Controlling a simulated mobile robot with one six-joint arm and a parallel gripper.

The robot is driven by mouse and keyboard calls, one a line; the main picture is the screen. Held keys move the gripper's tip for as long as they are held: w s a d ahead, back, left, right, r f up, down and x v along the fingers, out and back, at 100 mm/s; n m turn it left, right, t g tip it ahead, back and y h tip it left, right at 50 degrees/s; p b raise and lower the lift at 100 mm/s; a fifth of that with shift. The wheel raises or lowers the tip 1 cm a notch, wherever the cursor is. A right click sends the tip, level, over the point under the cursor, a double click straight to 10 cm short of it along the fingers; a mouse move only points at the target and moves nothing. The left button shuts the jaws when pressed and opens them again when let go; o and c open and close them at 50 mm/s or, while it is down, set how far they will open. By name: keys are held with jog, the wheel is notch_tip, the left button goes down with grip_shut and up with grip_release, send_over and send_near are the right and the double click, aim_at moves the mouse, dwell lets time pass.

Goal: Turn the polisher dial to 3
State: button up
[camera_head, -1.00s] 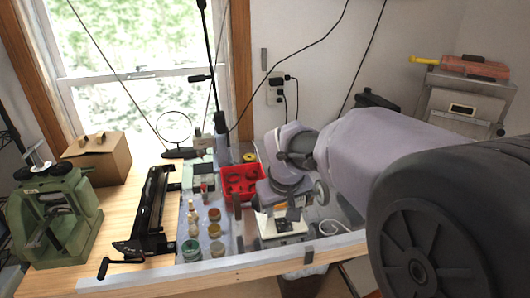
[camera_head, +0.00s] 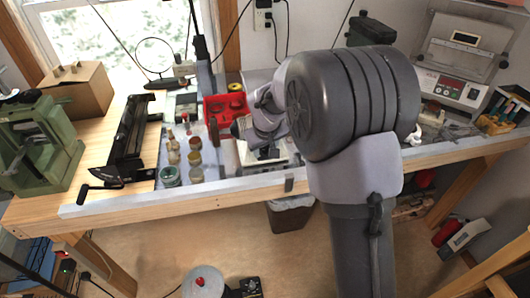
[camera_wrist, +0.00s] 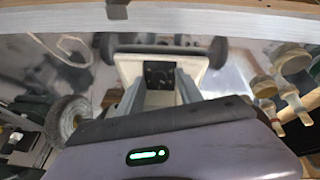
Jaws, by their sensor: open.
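The polisher (camera_head: 252,157) is a cream-coloured machine on the worktop, largely covered by my arm in the head view. In the wrist view the polisher (camera_wrist: 130,66) shows its cream front with a dark square dial plate (camera_wrist: 160,74). The dial's pointer and numbers are too small and dark to read. My gripper (camera_wrist: 160,86) is open, with one finger on each side of the dial plate in the picture. I cannot tell whether the fingers touch the polisher. In the head view my gripper (camera_head: 258,138) is over the polisher, its fingertips partly hidden.
A red tray (camera_head: 216,108) stands behind the polisher. Several small jars (camera_head: 170,177) stand to its left, beside a black long-framed tool (camera_head: 128,140). A grey wheel (camera_wrist: 66,120) shows at left in the wrist view. The bench's metal front edge (camera_head: 130,203) runs below.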

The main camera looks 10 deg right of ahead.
jog(key=shift+w+f, duration=0.15)
jog(key=shift+f, duration=0.1)
grip_shut()
jog(key=shift+d+m, duration=0.1)
jog(key=shift+m, duration=0.2)
jog(key=m+b, duration=0.1)
jog(key=m, duration=0.2)
jog(key=shift+m, duration=0.4)
jog(key=m+y+b, duration=0.1)
jog(key=m+b, duration=0.1)
jog(key=m, duration=0.4)
jog(key=shift+d, duration=0.1)
jog(key=shift+m, duration=0.3)
